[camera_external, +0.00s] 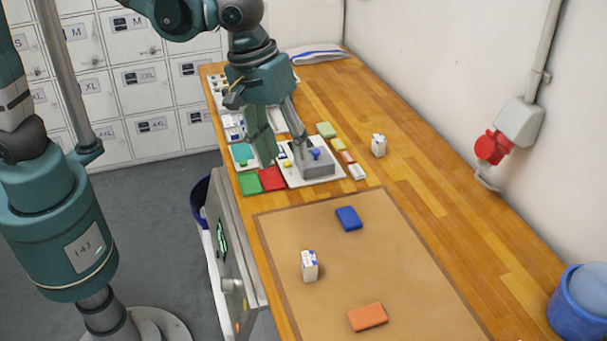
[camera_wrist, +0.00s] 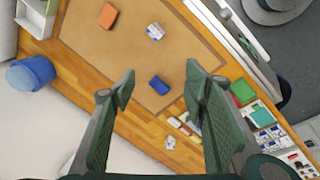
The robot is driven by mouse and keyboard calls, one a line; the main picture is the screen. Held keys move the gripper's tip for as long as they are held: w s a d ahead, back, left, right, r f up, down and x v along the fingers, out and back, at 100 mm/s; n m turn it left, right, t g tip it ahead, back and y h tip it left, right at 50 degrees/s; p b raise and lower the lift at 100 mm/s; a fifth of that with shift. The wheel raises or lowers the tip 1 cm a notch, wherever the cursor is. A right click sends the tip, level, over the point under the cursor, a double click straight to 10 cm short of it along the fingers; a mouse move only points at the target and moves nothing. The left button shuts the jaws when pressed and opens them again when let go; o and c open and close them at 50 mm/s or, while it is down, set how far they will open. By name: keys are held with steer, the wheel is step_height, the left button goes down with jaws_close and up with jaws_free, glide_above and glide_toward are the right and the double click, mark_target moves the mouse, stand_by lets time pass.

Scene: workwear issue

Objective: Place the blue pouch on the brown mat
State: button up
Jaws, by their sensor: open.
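The blue pouch (camera_external: 348,218) lies flat on the brown mat (camera_external: 385,265), near the mat's far end. In the wrist view the blue pouch (camera_wrist: 159,85) also rests on the mat (camera_wrist: 125,65), close to its edge on the gripper's side. My gripper (camera_external: 277,160) is above the far part of the table, over the trays and cards, apart from the pouch. In the wrist view my gripper (camera_wrist: 158,82) has its two fingers wide apart with nothing held between them.
On the mat are a white box (camera_external: 309,266) and an orange pouch (camera_external: 367,317). Another white box (camera_external: 378,145) stands on the wood. Green and red cards (camera_external: 271,179) and a white tray (camera_external: 322,178) lie near my gripper. A blue bin (camera_external: 578,305) is at right.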

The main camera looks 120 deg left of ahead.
steer(key=s+d+r+m+t, duration=0.1)
steer(key=s+d+m+t, duration=0.1)
steer(key=s+d+m, duration=0.6)
steer(key=s+d+r+m+t, duration=0.1)
steer(key=s+d+m+t, duration=0.1)
steer(key=s+d+m, duration=0.6)
steer(key=s+d, duration=0.4)
steer(key=s, duration=0.4)
steer(key=shift+s+d+r+m+t+h, duration=0.2)
steer(key=shift+s+r+m+t+h, duration=0.1)
steer(key=shift+m+t+h, duration=0.1)
